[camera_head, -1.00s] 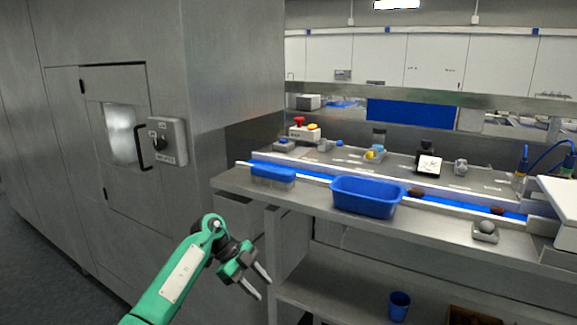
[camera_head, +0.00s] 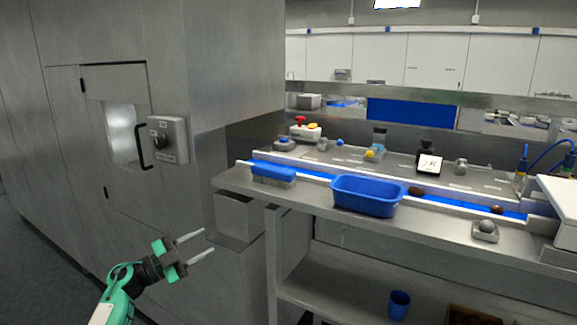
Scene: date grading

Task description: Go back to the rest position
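My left gripper (camera_head: 203,245) is in the lower left of the head view, in front of the steel cabinet and left of the bench. Its two fingers are apart and nothing is between them. It touches nothing that I can see. My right gripper is not in view.
A steel cabinet with a door handle (camera_head: 143,147) stands at left. A blue cup (camera_head: 398,304) is on the lower shelf.

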